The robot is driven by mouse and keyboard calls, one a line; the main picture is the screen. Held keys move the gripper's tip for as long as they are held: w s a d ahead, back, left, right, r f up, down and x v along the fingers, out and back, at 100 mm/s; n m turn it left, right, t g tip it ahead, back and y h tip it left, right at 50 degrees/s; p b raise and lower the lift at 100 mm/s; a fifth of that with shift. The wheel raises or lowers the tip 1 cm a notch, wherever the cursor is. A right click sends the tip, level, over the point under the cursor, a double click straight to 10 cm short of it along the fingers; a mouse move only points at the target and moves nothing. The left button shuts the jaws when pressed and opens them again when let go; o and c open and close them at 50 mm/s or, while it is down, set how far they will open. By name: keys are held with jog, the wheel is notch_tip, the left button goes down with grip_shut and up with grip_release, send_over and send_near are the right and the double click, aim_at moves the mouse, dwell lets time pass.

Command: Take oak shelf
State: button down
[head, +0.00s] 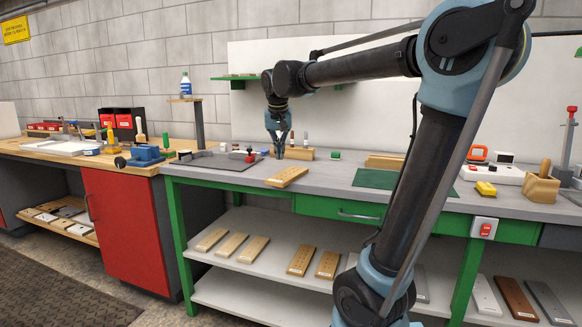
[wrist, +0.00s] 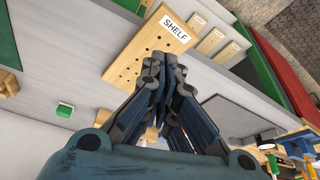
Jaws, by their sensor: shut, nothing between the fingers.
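The oak shelf, a light wooden board with dark holes, lies on the grey bench top (head: 232,174) by its front edge in the head view (head: 287,176). In the wrist view the oak shelf (wrist: 137,64) shows a white label reading "SHELF" and dark holes, and my fingers cover part of its near end. My gripper (head: 279,153) points down above the bench, behind the board in the head view. In the wrist view my gripper (wrist: 158,90) is shut and empty. I cannot tell whether it touches the board.
Wooden blocks (head: 300,153) stand behind my gripper. A dark flat mat (head: 215,160) lies to the left and a green mat (head: 375,179) to the right. Several boards lie on the lower shelf (head: 265,257). A green block (wrist: 65,109) sits apart on the bench.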

jog(key=shift+w+d, duration=0.1)
jog(key=shift+d, duration=0.2)
jog(key=w+a+n+g+y, duration=0.1)
jog(key=w+a+n+y, duration=0.15)
jog(key=w+n, duration=0.95)
jog(key=w+f, duration=0.1)
jog(key=f, duration=0.2)
jog(key=w+a+f+m, duration=0.1)
jog(key=f, duration=0.1)
jog(key=w+a+f+m, duration=0.1)
jog(key=w+f, duration=0.1)
jog(key=f, duration=0.1)
jog(key=shift+f+y, duration=0.25)
jog(key=shift+f, duration=0.45)
jog(key=shift+s+d+r, duration=0.1)
jog(key=shift+s+d, duration=1.25)
jog(key=shift+d, duration=0.05)
